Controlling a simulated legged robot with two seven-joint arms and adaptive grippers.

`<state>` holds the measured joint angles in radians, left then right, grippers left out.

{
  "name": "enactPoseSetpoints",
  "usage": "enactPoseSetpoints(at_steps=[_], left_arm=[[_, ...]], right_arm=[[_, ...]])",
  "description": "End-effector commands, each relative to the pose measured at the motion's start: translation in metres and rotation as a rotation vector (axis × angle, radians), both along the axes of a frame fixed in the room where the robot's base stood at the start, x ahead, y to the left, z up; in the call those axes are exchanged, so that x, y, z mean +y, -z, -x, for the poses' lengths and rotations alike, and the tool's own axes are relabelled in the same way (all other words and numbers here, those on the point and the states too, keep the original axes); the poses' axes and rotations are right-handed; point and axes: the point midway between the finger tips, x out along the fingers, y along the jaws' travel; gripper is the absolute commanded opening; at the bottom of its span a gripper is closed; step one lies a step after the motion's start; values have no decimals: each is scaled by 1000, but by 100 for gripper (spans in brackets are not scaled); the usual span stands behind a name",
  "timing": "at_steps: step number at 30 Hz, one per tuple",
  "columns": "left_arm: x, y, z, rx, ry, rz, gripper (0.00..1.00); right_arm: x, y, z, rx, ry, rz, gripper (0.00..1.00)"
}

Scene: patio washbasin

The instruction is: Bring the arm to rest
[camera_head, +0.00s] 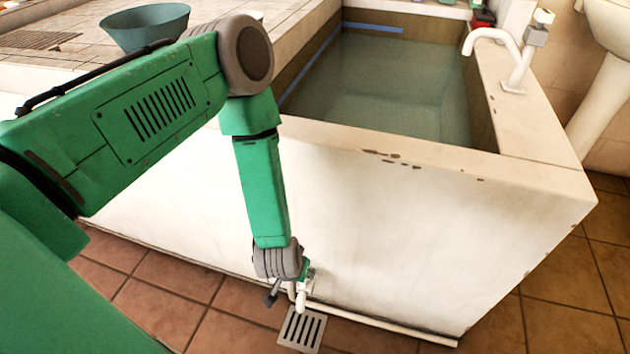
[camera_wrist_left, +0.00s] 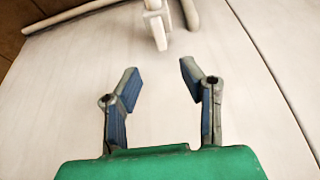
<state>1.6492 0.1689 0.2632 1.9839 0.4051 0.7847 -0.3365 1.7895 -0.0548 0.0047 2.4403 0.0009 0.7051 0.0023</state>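My left arm (camera_head: 150,115) is green and comes in from the left, bends at a grey joint and hangs down in front of the white basin wall. My left gripper (camera_head: 287,288) is low by the wall, close to a small white tap or pipe fitting. In the left wrist view the left gripper (camera_wrist_left: 159,88) is open, with two blue-padded fingers apart and nothing between them. The white fitting (camera_wrist_left: 158,25) lies beyond the fingertips there, apart from them. My right gripper is in neither view.
The water-filled basin (camera_head: 530,165) stands behind the arm, with a white curved faucet (camera_head: 500,52) on its right rim. A teal bowl (camera_head: 145,27) is at the back left. A floor drain (camera_head: 302,330) and white pipe (camera_head: 385,325) lie below. Tiled floor at the right is clear.

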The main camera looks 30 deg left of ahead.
Motion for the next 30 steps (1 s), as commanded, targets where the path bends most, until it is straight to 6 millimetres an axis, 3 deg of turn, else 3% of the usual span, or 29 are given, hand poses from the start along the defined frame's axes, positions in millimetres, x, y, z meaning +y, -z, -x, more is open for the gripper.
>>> enactPoseSetpoints(at_steps=[5,8,11,14,21,30], left_arm=[[0,0,0,1,1,0,35],[-2,-2,12,19,28,4,35],[-4,-10,44,70,95,12,35],[-1,-24,89,150,172,20,35],[25,-71,188,356,277,16,35],[22,-142,180,340,268,23,35]], right_arm=[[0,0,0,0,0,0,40],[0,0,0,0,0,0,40],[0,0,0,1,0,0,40],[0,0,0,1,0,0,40],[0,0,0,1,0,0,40],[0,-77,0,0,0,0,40]])
